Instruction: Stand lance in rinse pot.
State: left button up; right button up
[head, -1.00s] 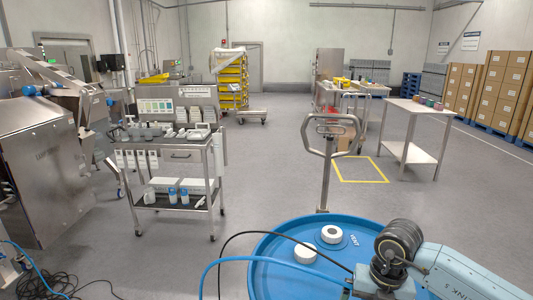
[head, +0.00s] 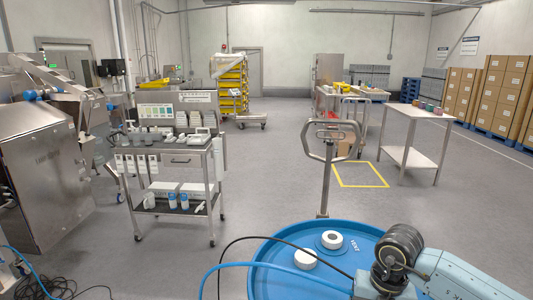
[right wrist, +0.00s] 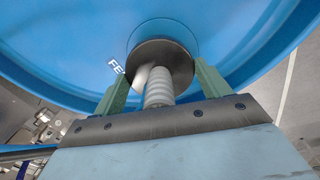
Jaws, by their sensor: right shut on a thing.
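My right gripper (right wrist: 160,88) shows in the right wrist view with a green finger on each side of a grey disc (right wrist: 160,58) and a white ribbed stem (right wrist: 159,88). It is shut on this piece, which appears to be the lance. The blue drum top (right wrist: 60,62) lies behind it, with lettering partly hidden. In the head view my right arm reaches over the right side of the blue drum (head: 262,275); the fingers and the lance's lower part are hidden. I cannot pick out the rinse pot for sure. My left gripper is not in view.
Two white caps (head: 331,240) sit on the drum. A blue hose (head: 235,264) and a black hose run to my right wrist. A pallet-truck handle (head: 328,170) stands behind the drum. A steel cart (head: 172,205) stands left, a steel table (head: 412,113) right. Open floor lies between.

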jog(key=shift+r+p, duration=1.1)
jog(key=shift+r, duration=0.45)
